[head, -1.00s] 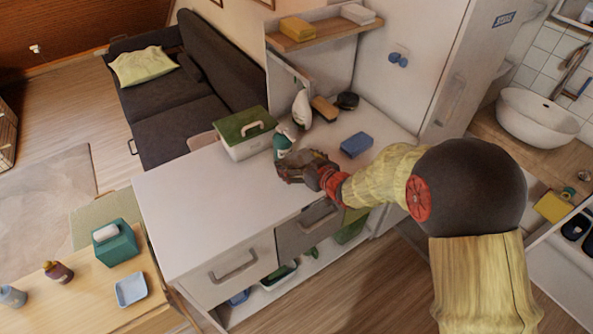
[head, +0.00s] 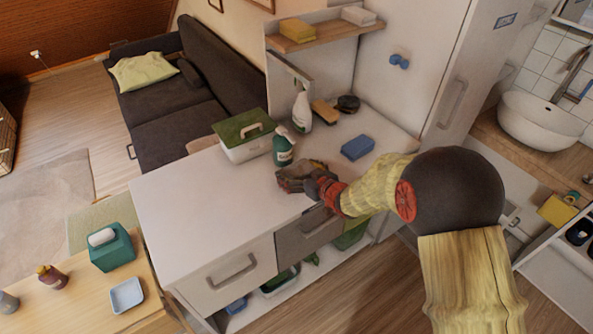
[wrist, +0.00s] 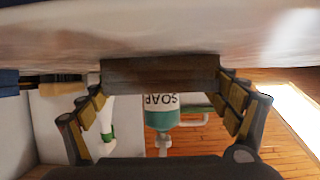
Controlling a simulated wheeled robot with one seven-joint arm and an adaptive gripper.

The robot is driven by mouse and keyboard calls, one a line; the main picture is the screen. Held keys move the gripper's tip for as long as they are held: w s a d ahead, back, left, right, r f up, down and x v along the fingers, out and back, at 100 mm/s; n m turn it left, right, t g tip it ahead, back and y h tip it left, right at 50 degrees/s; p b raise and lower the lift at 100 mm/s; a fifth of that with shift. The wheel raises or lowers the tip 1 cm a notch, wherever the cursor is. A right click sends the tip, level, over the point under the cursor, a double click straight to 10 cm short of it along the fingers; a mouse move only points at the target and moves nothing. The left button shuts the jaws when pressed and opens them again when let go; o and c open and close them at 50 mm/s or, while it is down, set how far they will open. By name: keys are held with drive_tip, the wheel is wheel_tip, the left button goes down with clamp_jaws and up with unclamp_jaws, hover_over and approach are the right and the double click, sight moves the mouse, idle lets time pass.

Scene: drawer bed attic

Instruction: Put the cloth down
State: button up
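A brown, flat, block-like piece (wrist: 160,75), which looks like the folded cloth, spans the space between the fingertips of my gripper (wrist: 160,84) in the wrist view. Both fingers meet its ends. In the head view my gripper (head: 300,177) is low over the white counter (head: 215,205), near its front edge and in front of the green soap bottle. The cloth is hard to tell from the fingers there. Whether it touches the counter cannot be told.
The soap bottle (head: 283,148), white spray bottle (head: 301,110) and green-lidded box (head: 243,150) stand behind my gripper. A blue sponge (head: 357,147) lies to the right, a brush (head: 325,111) behind. The counter's left part is clear. A grey drawer (head: 305,238) is below.

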drive_tip(key=shift+o, duration=0.9)
drive_tip(key=shift+r, duration=0.15)
drive_tip(key=shift+d+r, duration=0.1)
drive_tip(key=shift+r, duration=0.05)
drive_tip(key=p+v, duration=0.3)
drive_tip(key=v, duration=0.8)
drive_tip(key=shift+s+d+r+p, duration=0.1)
drive_tip(key=shift+s+d+p, duration=0.2)
drive_tip(key=shift+p, duration=0.1)
drive_tip(key=s+d+r+m+h, duration=0.2)
drive_tip(key=d+r+h, duration=0.2)
drive_tip(key=d+r, duration=0.3)
drive_tip(key=s+d+r+m+h, duration=0.2)
drive_tip(key=s+d+r+h, duration=0.1)
drive_tip(key=d+r, duration=0.35)
drive_tip(key=s+r+m+g, duration=0.1)
drive_tip(key=s+r+g, duration=0.1)
drive_tip(key=s, duration=1)
drive_tip(key=s+r+m+g, duration=0.1)
drive_tip(key=s+r+g, duration=0.2)
drive_tip(key=s, duration=0.9)
drive_tip(key=shift+a+r+m+g, duration=0.2)
drive_tip(key=shift+r+m+g, duration=0.1)
drive_tip(key=shift+r+m, duration=0.1)
